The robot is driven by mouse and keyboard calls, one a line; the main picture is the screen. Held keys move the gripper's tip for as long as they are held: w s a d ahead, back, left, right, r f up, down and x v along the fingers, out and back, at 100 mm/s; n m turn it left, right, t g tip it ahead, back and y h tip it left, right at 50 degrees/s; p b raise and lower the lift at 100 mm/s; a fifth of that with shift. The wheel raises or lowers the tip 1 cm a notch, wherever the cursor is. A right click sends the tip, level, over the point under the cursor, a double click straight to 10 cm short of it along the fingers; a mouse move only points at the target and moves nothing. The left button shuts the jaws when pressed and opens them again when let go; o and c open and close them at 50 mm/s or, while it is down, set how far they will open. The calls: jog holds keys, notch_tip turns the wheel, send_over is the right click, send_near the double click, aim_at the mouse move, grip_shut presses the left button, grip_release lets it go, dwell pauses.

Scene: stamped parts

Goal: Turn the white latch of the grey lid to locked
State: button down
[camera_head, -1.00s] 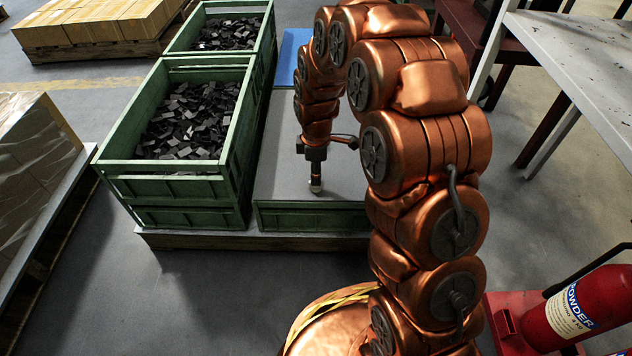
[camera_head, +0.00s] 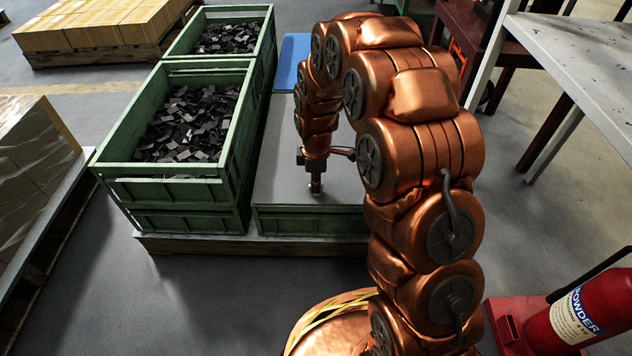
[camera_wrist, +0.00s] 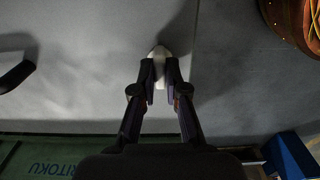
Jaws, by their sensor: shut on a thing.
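The grey lid (camera_head: 278,188) lies flat on a low green crate in the head view. It also fills much of the wrist view (camera_wrist: 85,85). The white latch (camera_wrist: 160,52) shows between and just beyond my fingertips in the wrist view. My gripper (camera_wrist: 160,72) points down at the lid near its front edge and is shut on the latch, with a finger on each side. In the head view my gripper (camera_head: 316,190) hides most of the latch. I cannot read the latch's angle or any lock mark.
Tall green crates of dark stamped parts (camera_head: 185,120) stand directly left of the lid. A blue panel (camera_head: 291,62) lies behind it. A dark handle-like piece (camera_wrist: 15,76) shows at the wrist view's left.

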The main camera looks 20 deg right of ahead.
jog(key=shift+r+m+p, duration=0.15)
jog(key=shift+m+p, duration=0.15)
jog(key=shift+p, duration=0.7)
jog(key=m+p, duration=0.2)
jog(key=p, duration=0.1)
jog(key=shift+s+r+m, duration=0.1)
jog(key=shift+r+m, duration=0.05)
jog(key=shift+m, duration=0.15)
jog(key=m+p, duration=0.4)
jog(key=p, duration=0.1)
jog(key=shift+m, duration=0.3)
jog(key=m+p, duration=0.4)
jog(key=m, duration=0.1)
jog(key=shift+p, duration=0.4)
jog(key=shift+f+m+p, duration=0.15)
jog(key=shift+m+p, duration=0.35)
jog(key=shift+m, duration=0.35)
jog(key=shift+f+m+p, duration=0.15)
jog(key=shift+m+p, duration=0.35)
jog(key=shift+m, duration=0.35)
